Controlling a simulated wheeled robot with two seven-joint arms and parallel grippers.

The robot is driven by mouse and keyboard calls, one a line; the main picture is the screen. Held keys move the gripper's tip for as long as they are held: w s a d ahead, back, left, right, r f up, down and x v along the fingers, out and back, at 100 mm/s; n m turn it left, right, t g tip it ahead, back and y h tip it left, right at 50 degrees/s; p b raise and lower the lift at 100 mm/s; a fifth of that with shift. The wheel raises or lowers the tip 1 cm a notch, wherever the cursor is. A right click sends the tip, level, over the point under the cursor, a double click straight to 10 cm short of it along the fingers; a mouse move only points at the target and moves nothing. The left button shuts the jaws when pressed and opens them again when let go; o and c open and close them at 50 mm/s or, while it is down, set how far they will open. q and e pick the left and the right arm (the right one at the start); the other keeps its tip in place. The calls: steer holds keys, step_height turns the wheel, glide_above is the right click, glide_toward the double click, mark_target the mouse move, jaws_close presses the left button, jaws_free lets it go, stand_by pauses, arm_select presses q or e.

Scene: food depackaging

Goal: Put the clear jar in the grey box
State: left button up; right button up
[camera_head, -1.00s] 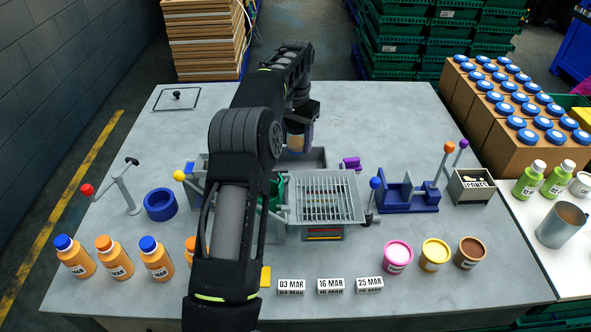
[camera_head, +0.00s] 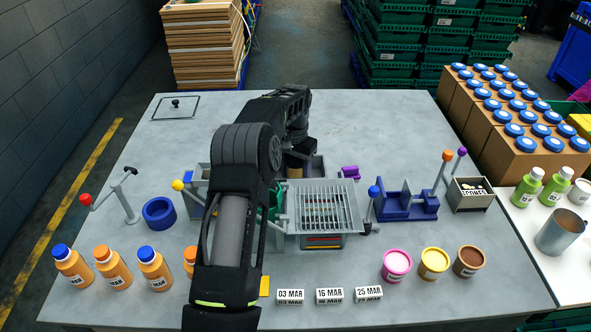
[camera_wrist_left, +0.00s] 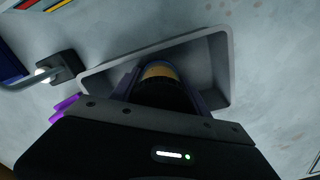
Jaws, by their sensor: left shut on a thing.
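My left gripper (camera_head: 297,163) reaches over the back middle of the table, beyond the metal grate. It is shut on the clear jar, which shows only in part; its tan end (camera_wrist_left: 158,72) shows between the fingers in the left wrist view. The grey box (camera_head: 320,165) is an open, shallow tray behind the grate. Its rim (camera_wrist_left: 226,62) surrounds the jar and fingertips in the left wrist view, so the jar is over or inside the box. I cannot tell whether it touches the floor. My right gripper is out of view.
The grate (camera_head: 322,205) stands in front of the box. Orange bottles (camera_head: 113,268) line the front left. The back right of the table is clear.

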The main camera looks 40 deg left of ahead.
arm_select(q)
steer(key=shift+f, duration=0.15)
steer(key=o, duration=1.5)
steer(key=shift+r+b, duration=0.75)
steer(key=shift+r, duration=3.2)
